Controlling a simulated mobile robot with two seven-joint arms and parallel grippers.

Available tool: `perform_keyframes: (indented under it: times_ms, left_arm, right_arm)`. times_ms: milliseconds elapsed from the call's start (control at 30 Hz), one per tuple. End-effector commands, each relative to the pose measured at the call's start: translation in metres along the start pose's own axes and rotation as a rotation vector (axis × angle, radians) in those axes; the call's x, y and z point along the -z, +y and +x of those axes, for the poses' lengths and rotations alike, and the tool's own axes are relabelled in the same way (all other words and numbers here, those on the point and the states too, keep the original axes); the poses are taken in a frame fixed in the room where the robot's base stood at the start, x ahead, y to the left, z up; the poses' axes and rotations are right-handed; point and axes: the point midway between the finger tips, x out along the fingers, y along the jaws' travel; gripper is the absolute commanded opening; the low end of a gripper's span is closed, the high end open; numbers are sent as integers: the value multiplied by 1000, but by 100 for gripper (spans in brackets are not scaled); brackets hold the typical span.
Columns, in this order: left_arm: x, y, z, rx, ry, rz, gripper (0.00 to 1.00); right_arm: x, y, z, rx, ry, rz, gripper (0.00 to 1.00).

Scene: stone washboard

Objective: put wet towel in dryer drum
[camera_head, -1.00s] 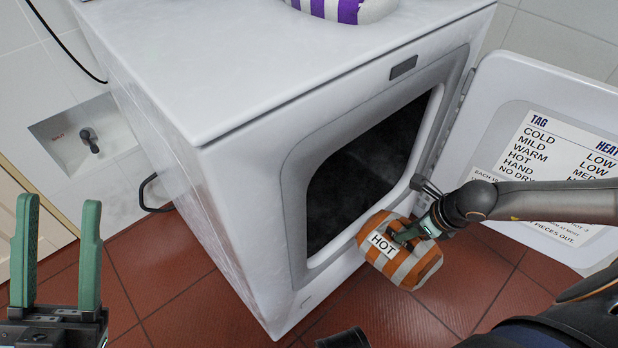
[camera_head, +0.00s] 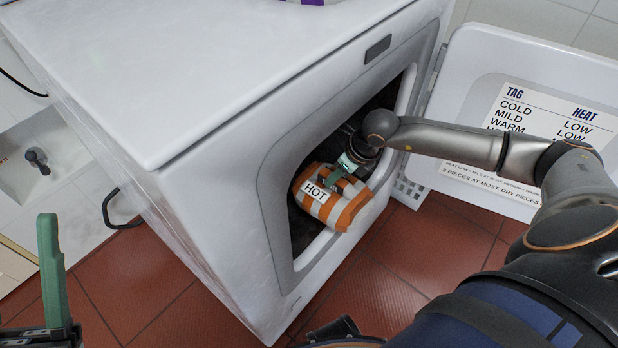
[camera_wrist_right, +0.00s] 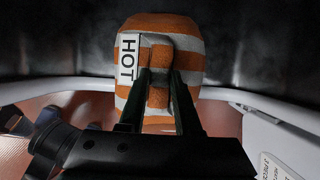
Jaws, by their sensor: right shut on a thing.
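An orange-and-white striped towel (camera_head: 333,203) with a "HOT" tag is at the open mouth of the white dryer (camera_head: 275,235). My right gripper (camera_head: 338,178) is shut on the towel and holds it at the opening, partly over the lower rim. In the right wrist view the towel (camera_wrist_right: 165,60) shows between the fingers, with the dark drum around it.
The dryer door (camera_head: 470,70) stands open at the right, with a printed tag-and-heat chart (camera_head: 515,115) on its inner side. A purple-striped item lies on the dryer top, cut off by the frame. The floor is red tile (camera_head: 180,310).

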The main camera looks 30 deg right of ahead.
Motion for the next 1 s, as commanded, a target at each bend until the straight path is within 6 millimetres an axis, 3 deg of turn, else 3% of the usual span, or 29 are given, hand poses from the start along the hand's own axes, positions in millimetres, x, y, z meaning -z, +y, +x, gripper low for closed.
perform_keyframes:
  times_ms: [33,100,400,500,767,1000]
  left_arm:
    - [-4,2,-4,-1,-1,-5,50]
    - [-6,3,-6,-1,-2,-11,50]
    - [-16,8,-15,-6,-9,-17,50]
    - [-20,11,-18,-9,-11,-12,50]
    - [-23,14,-22,-14,-13,-7,50]
    - [-37,22,-35,-21,-22,2,50]
  right_arm:
    - [-16,0,6,-1,-14,1,0]
    - [-31,1,11,-1,-13,0,0]
    - [-77,0,30,0,-9,0,0]
    - [-69,0,42,0,-5,0,0]
    - [-64,0,54,1,-6,0,0]
    - [-49,0,89,1,-5,0,0]
